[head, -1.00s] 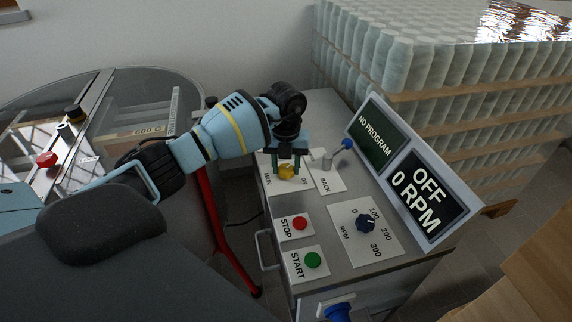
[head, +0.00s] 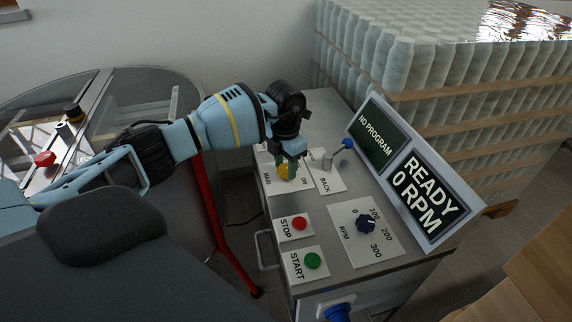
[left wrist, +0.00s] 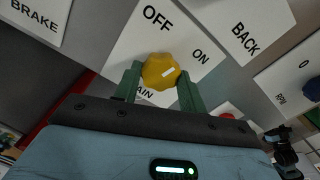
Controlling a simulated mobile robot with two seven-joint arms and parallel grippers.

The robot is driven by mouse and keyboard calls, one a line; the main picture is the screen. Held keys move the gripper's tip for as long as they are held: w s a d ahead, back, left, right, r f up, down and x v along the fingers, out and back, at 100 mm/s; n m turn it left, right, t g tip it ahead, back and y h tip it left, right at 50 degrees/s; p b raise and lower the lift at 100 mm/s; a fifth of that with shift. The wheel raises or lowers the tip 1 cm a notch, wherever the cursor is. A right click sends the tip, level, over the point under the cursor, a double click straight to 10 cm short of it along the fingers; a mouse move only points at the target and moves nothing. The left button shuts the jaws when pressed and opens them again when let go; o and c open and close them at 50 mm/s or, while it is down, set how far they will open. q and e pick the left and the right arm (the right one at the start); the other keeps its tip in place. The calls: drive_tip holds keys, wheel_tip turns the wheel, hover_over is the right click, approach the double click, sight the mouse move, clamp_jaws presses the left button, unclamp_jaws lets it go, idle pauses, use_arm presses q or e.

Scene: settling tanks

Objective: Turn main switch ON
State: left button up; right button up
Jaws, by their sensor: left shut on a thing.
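The main switch is a yellow knob (head: 284,172) on a white plate marked MAIN, OFF and ON. In the left wrist view the knob (left wrist: 160,71) sits between the two green fingers, and its white mark tilts up to the right, toward ON. My left gripper (head: 290,170) is shut on the knob, reaching down from above; it also shows in the left wrist view (left wrist: 160,84). The display (head: 429,197) reads READY, 0 RPM. The head view hides part of the plate behind the gripper.
A red STOP button (head: 299,224), a green START button (head: 312,260) and a dark blue RPM knob (head: 365,223) sit on the same panel. A blue-tipped lever (head: 347,144) stands right of the gripper. Stacked jars (head: 400,60) stand behind.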

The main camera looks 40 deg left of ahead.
use_arm(q)
drive_tip(key=m, duration=0.2)
drive_tip(key=shift+m, duration=0.4)
drive_tip(key=shift+r+m, duration=0.1)
drive_tip(key=shift+m, duration=0.5)
use_arm(e)
drive_tip(key=shift+f, duration=0.3)
use_arm(q)
drive_tip(key=o, duration=1)
drive_tip(key=shift+c, duration=0.2)
use_arm(e)
drive_tip(key=shift+s, duration=0.25)
drive_tip(key=shift+s, duration=0.1)
